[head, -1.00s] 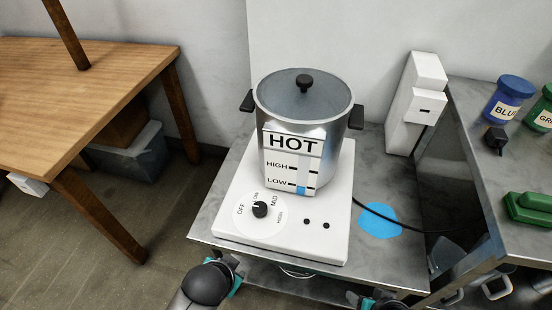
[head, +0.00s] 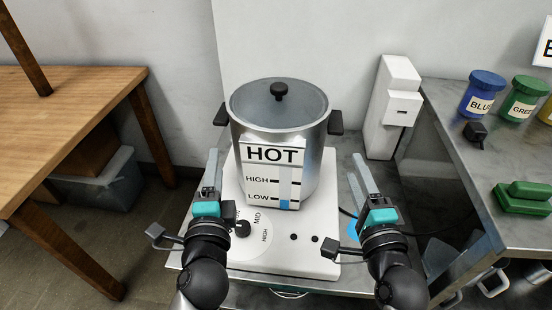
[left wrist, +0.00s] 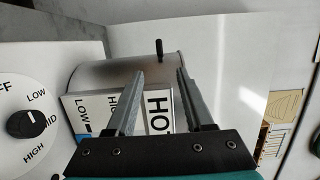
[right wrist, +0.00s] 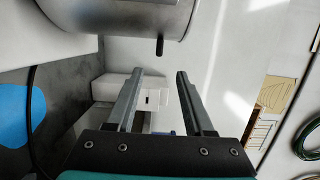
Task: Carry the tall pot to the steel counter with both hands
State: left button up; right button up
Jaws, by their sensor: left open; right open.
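The tall pot (head: 265,128) is grey metal with a lid, a black knob and two black side handles. It stands upright on the white hot plate (head: 262,245), with a HOT label on its front. My left gripper (head: 213,170) is open and empty at the pot's front left, below the left handle (head: 220,115). My right gripper (head: 362,175) is open and empty at the front right, below the right handle (head: 336,122). The pot also shows in the left wrist view (left wrist: 95,75) and the right wrist view (right wrist: 125,14). The steel counter (head: 470,170) is at the right.
Blue (head: 481,93) and green (head: 523,97) jars, a small black item (head: 479,131) and green blocks (head: 523,197) are on the counter. A white box unit (head: 391,105) stands behind right. A wooden table (head: 70,130) is at left. A blue patch (right wrist: 18,110) lies beside the hot plate.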

aim_at(221, 123)
pick_arm(q)
jog(key=shift+w, duration=0.1)
pick_arm(e)
jog(key=shift+w, duration=0.1)
pick_arm(q)
jog(key=w, duration=0.5)
jog(key=w+a, duration=0.1)
jog(key=w, duration=0.4)
jog(key=w+a, duration=0.1)
jog(key=w, duration=0.4)
pick_arm(e)
jog(key=w, duration=0.5)
jog(key=w+a, duration=0.1)
jog(key=w, duration=0.4)
jog(key=w+a, duration=0.1)
jog(key=w, duration=0.4)
pick_arm(q)
jog(key=shift+s, duration=0.1)
grip_shut()
pick_arm(e)
jog(key=shift+s, duration=0.1)
grip_shut()
pick_arm(q)
jog(key=shift+r, duration=0.3)
pick_arm(e)
jog(key=shift+r, duration=0.35)
